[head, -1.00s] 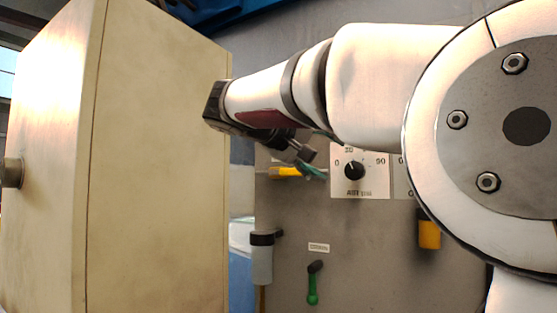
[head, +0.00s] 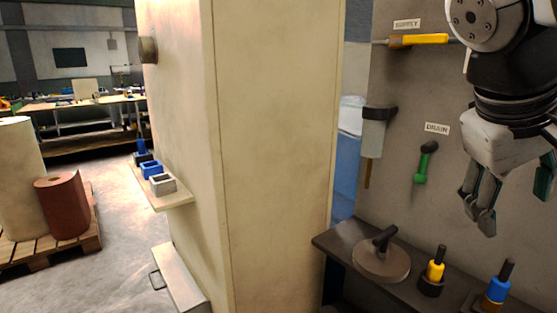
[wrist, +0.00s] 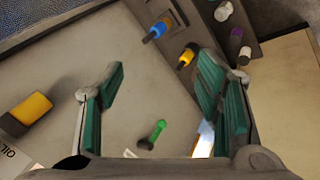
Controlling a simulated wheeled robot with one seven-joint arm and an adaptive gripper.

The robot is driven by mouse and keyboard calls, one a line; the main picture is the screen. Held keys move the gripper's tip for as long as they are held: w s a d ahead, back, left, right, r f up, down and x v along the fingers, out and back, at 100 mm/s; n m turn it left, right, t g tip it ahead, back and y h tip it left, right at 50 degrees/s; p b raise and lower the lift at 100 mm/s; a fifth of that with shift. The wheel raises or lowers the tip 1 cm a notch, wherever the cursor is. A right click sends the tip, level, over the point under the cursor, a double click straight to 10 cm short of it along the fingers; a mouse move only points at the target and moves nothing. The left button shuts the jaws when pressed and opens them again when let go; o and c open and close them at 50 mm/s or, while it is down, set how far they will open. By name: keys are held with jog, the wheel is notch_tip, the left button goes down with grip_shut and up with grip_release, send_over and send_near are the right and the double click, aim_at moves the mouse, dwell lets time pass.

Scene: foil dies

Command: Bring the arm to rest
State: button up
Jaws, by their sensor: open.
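My gripper (head: 514,205) hangs at the upper right of the head view, fingers pointing down, in front of the grey panel (head: 412,200). Its green-padded fingers are spread with nothing between them; the gap also shows in the wrist view (wrist: 162,88). It appears apart from the panel and from the shelf below. Part of my arm is cut off by the frame's top right edge.
The panel carries a yellow SUPPLY handle (head: 420,39), a green DRAIN handle (head: 424,164) and a clear cylinder (head: 373,138). The shelf below holds a round disc (head: 381,264), a yellow-collared tool (head: 434,270) and a blue-collared one (head: 497,290). A tall beige cabinet (head: 272,150) stands left.

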jog(key=s+a+f+g+y, duration=0.1)
jog(key=s+a+f+y, duration=0.65)
jog(key=s+f, duration=0.7)
notch_tip(320, 180, up, 14)
jog(key=a+t+h+p, duration=0.1)
jog(key=t+p, duration=0.1)
jog(key=p, duration=1.1)
jog(key=shift+w+a+r+h+p, duration=0.15)
jog(key=shift+w+a+h+p, duration=0.1)
jog(key=shift+a+h+p, duration=0.1)
jog(key=shift+d, duration=0.15)
